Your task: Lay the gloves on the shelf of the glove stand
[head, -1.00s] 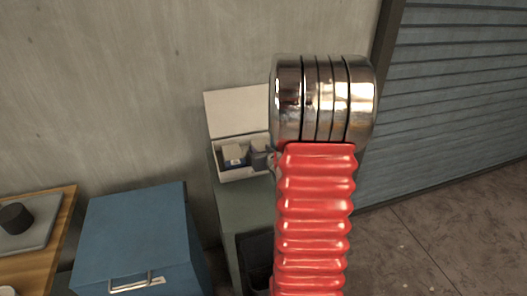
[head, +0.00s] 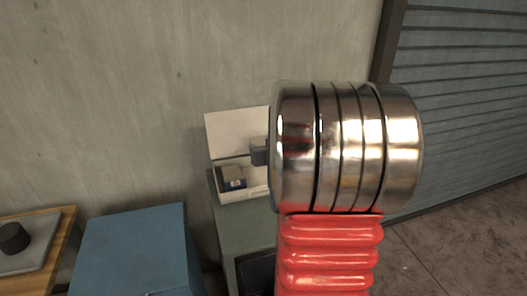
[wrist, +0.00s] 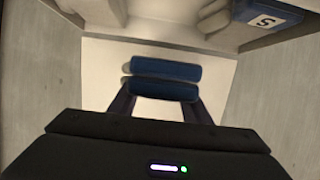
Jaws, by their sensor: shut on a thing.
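My gripper (wrist: 162,100) is at the bottom middle of the wrist view, shut on a blue, layered thing with pale ends (wrist: 166,70), which looks like folded gloves. In the head view my gripper (head: 259,152) is a small dark shape left of my chrome arm joint, before a white upright panel. Below that panel is a white, box-like unit (head: 260,192); I cannot tell for certain that it is the glove stand. A beige and blue bundle (head: 232,177) sits in it, with a label reading S in the wrist view (wrist: 265,18). My arm hides its right side.
The white unit stands on a grey-green cabinet (head: 245,220) against the concrete wall. A blue cabinet (head: 135,245) and a wooden table (head: 58,240) with a dark cylinder (head: 14,238) are to the left. A shutter (head: 465,110) and bare floor are at right.

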